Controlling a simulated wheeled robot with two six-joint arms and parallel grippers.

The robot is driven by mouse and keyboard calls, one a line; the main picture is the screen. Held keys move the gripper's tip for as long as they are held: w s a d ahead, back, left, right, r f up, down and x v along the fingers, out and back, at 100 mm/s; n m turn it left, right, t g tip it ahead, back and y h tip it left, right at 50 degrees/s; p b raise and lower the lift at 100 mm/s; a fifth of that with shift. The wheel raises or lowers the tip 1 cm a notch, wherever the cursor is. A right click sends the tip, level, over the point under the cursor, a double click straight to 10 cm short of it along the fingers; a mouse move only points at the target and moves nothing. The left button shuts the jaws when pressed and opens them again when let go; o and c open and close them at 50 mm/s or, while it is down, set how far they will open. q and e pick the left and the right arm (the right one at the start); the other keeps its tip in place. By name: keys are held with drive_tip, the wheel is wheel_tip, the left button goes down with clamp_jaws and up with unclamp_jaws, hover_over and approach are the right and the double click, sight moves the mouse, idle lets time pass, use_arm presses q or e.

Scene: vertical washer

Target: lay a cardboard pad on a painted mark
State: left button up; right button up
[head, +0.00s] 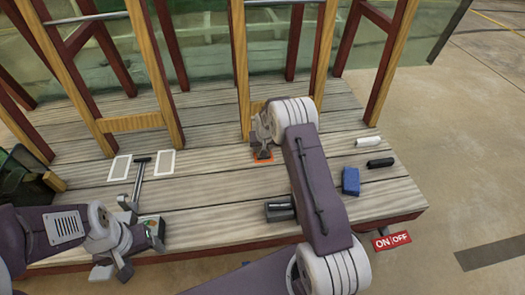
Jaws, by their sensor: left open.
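An orange painted mark (263,160) shows on the wooden deck at the foot of the middle frame. My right gripper (263,150) points down right over it and hides most of it. Whether its jaws hold anything is too small to tell. My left gripper (140,224) is open low over the deck's front left. A small green and white item (150,226) lies by its jaws; I cannot tell what it is or whether the jaws touch it. I cannot make out a cardboard pad for certain.
Two white-outlined rectangles (120,167) (166,163) flank a grey tool (139,183) with a dark head. A blue block (350,181), a black cylinder (380,163) and a white cylinder (368,141) lie right. Wooden frames (130,123) stand behind.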

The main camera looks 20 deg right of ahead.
drive_tip(key=o, duration=1.3)
drive_tip(key=p+v, duration=0.7)
drive_tip(key=v, duration=0.4)
drive_tip(key=s+a+r+n+g, duration=0.1)
drive_tip(key=s+a+r, duration=0.2)
drive_tip(key=s, duration=0.6)
drive_tip(key=s+a+r+g+y, duration=0.1)
drive_tip(key=s+a+r, duration=0.2)
drive_tip(key=s, duration=0.6)
drive_tip(key=s+a+r+n+g, duration=0.1)
drive_tip(key=s+a+r, duration=0.2)
drive_tip(key=s, duration=0.6)
drive_tip(key=shift+a+r+n, duration=0.1)
drive_tip(key=shift+a+n, duration=0.2)
drive_tip(key=shift+a, duration=0.1)
drive_tip(key=shift+w, duration=0.1)
